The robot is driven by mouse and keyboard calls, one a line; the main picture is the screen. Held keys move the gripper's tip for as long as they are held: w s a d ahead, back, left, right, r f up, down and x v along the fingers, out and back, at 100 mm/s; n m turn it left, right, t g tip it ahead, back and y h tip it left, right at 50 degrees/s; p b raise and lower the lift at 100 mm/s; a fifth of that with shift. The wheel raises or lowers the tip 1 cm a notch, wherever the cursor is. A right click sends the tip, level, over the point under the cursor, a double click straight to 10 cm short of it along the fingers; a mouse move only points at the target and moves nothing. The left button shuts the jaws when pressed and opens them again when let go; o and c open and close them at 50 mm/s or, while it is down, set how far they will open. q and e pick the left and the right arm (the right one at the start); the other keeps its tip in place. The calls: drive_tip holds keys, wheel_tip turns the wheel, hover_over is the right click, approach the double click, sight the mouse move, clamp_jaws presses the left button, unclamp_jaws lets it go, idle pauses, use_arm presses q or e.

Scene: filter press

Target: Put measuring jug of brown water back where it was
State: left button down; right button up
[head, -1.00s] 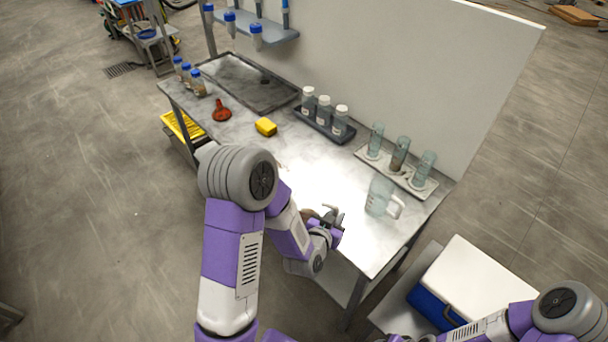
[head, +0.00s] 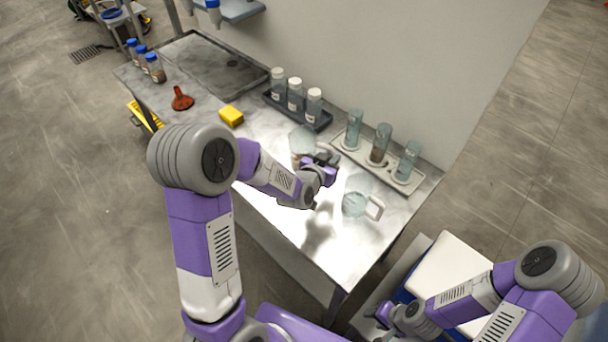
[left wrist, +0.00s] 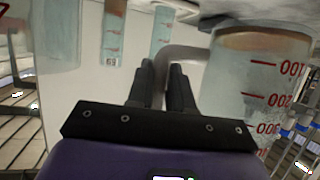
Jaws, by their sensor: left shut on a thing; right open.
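My left gripper (head: 326,160) is shut on the handle of a clear measuring jug (head: 302,140), which shows behind the gripper over the back half of the table. In the left wrist view this jug (left wrist: 258,85) has red graduation marks and a brown layer at its base end; the picture there is upside down. The grey handle (left wrist: 184,52) lies between the fingers (left wrist: 162,78). I cannot tell whether its base touches the table. A second clear jug (head: 354,203) stands to the right of the gripper, its handle facing right. My right gripper (head: 383,314) is open and empty at the lower right, beside the table.
A pale rack (head: 345,150) with three glass cylinders stands at the back right, the middle one holding brown matter. A dark tray (head: 277,101) holds three white-capped bottles. A yellow sponge (head: 231,115) and red funnel (head: 181,98) lie left. The table front (head: 300,235) is clear.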

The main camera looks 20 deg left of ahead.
use_arm(q)
drive_tip(key=w+a+r+b, duration=0.2)
drive_tip(key=w+b, duration=0.1)
drive_tip(key=shift+m, duration=0.3)
drive_tip(key=f+b, duration=0.1)
drive_tip(key=f, duration=0.3)
drive_tip(key=f+b, duration=0.1)
drive_tip(key=f, duration=0.4)
drive_tip(key=shift+w+d+f+b, duration=0.1)
drive_tip(key=shift+d+f+b, duration=0.1)
drive_tip(key=shift+b, duration=0.15)
drive_tip(key=shift+r, duration=0.15)
use_arm(e)
wheel_tip(320, 180, down, 7)
drive_tip(key=shift+r, duration=0.15)
use_arm(q)
drive_tip(key=c, duration=1.4)
unclamp_jaws()
drive_tip(key=o, duration=0.4)
